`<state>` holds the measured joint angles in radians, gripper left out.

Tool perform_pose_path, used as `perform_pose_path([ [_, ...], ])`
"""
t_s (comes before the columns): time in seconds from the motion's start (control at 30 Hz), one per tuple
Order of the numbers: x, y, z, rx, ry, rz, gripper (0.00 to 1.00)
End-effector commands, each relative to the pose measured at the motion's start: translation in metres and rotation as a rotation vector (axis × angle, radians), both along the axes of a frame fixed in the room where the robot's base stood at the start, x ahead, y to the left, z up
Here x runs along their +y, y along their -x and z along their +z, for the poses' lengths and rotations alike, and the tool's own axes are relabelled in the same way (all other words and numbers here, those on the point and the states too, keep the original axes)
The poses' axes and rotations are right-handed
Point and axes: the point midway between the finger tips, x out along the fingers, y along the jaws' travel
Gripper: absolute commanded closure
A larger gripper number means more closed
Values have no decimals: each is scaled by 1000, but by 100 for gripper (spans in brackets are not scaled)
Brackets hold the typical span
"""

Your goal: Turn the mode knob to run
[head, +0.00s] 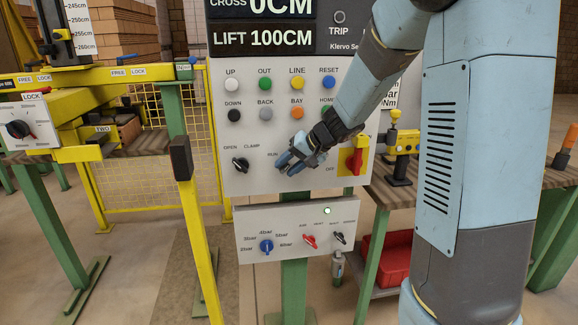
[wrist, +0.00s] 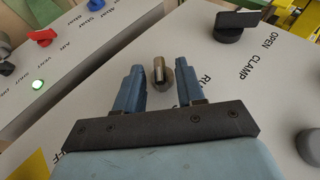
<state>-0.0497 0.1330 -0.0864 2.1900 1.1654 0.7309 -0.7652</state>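My gripper (head: 286,164) is in front of the grey control panel (head: 240,180), at the spot by the RUN label. In the wrist view my gripper (wrist: 159,82) is open, with one blue finger on each side of a small metallic knob (wrist: 160,73). The knob has a raised grip bar on a round base. A partly covered label starting "RU" is printed beside it. Gaps show between the fingers and the knob, so I see no contact. In the head view the gripper hides this knob.
The black OPEN/CLAMP knob (head: 240,165) is left of my gripper. A red switch on a yellow plate (head: 355,160) is to the right. Coloured push buttons (head: 297,83) sit above. A lower box (head: 290,222) carries blue, red and black knobs and a lit lamp.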

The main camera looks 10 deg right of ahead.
Motion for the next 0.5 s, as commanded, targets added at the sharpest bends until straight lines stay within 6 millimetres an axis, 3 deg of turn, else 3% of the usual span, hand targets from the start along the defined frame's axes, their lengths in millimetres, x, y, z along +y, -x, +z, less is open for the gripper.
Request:
perform_pose_path([
  [0.07, 0, 0, 0, 0, 0, 0, 62],
  [0.4, 0, 0, 0, 1, 1, -1, 94],
  [0.5, -1, 0, 0, 1, 1, -1, 100],
])
